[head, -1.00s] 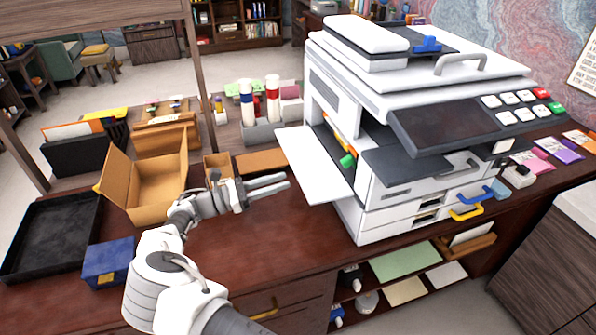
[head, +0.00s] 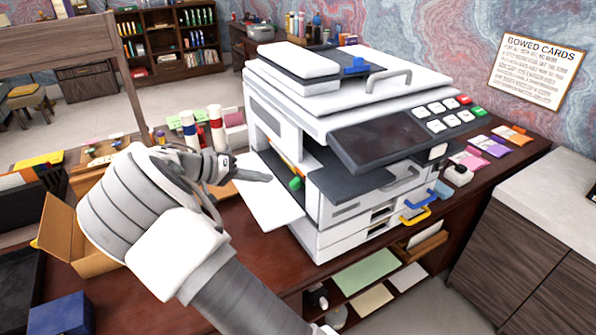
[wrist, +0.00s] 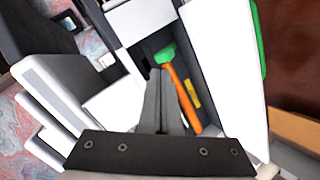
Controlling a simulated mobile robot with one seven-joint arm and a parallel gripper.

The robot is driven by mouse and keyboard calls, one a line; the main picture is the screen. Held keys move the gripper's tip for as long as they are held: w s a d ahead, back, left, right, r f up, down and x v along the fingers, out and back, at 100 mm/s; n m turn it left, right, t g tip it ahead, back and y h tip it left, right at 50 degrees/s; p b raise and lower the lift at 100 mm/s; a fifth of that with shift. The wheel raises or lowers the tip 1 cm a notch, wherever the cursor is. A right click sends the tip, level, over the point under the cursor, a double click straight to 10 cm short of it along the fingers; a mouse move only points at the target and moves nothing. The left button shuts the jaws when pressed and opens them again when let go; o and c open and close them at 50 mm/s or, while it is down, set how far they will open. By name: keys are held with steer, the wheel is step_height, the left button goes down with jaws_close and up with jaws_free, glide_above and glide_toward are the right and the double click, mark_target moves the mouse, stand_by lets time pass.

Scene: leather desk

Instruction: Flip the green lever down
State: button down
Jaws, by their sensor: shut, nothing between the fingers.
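The green lever (head: 295,183) shows inside the open side of the white copier (head: 290,85). In the wrist view, its green end (wrist: 166,54) sits on an orange shaft that slants across the dark cavity. My gripper (head: 268,177) is shut and empty, its tips close to the opening in the head view. In the wrist view, the closed fingertips (wrist: 160,73) appear just beside the green end and the shaft. I cannot tell whether they touch. The copier's white side door (head: 262,200) hangs open; it also shows in the wrist view (wrist: 228,75).
The control panel (head: 385,140) juts out at the copier's front. A yellow handle (head: 416,215) is below it. An open cardboard box (head: 65,235) and a blue box (head: 62,315) stand at the left. Rolls (head: 215,130) stand behind my arm.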

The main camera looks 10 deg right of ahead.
mark_target(296, 179)
step_height(296, 179, up, 5)
steer(key=d+m+y, duration=0.3)
steer(key=m, duration=0.8)
steer(key=x, duration=0.3)
steer(key=p+x, duration=0.1)
steer(key=x, duration=0.6)
steer(key=shift+w+a, duration=0.15)
steer(key=shift+w, duration=0.1)
steer(key=shift+a+f+h, duration=0.1)
steer(key=shift+f+h, duration=0.1)
steer(key=shift+h, duration=0.1)
steer(key=shift+s+a+f+b, duration=0.1)
steer(key=shift+b, duration=0.5)
